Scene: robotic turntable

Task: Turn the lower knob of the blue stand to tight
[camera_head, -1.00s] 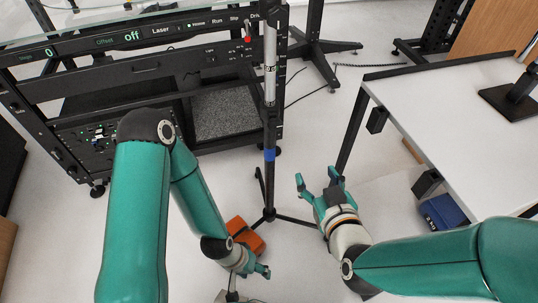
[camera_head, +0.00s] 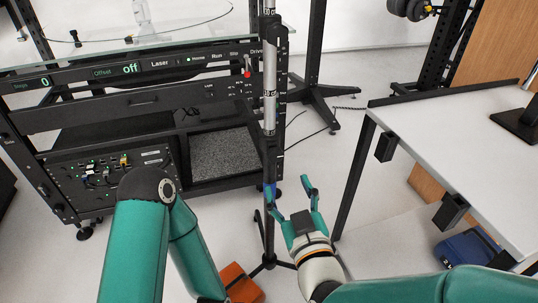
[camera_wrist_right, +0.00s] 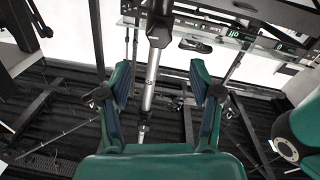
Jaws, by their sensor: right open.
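The stand is a thin upright pole, silver (camera_head: 270,105) above and dark below, on spread dark legs (camera_head: 268,262). A small blue part shows on it low down, close to the left fingertip of my right gripper. I cannot make out the lower knob for sure. My right gripper (camera_head: 290,188) is open, just right of the pole in the head view, fingers pointing away from me. In the right wrist view the pole (camera_wrist_right: 151,80) appears between the spread fingers (camera_wrist_right: 160,78); whether it lies within their reach I cannot tell. My left gripper is out of view.
A black equipment rack (camera_head: 110,108) with lit displays stands behind the pole on the left. A white table (camera_head: 460,140) stands on the right, with a blue case (camera_head: 468,250) beneath. An orange box (camera_head: 240,284) lies on the floor.

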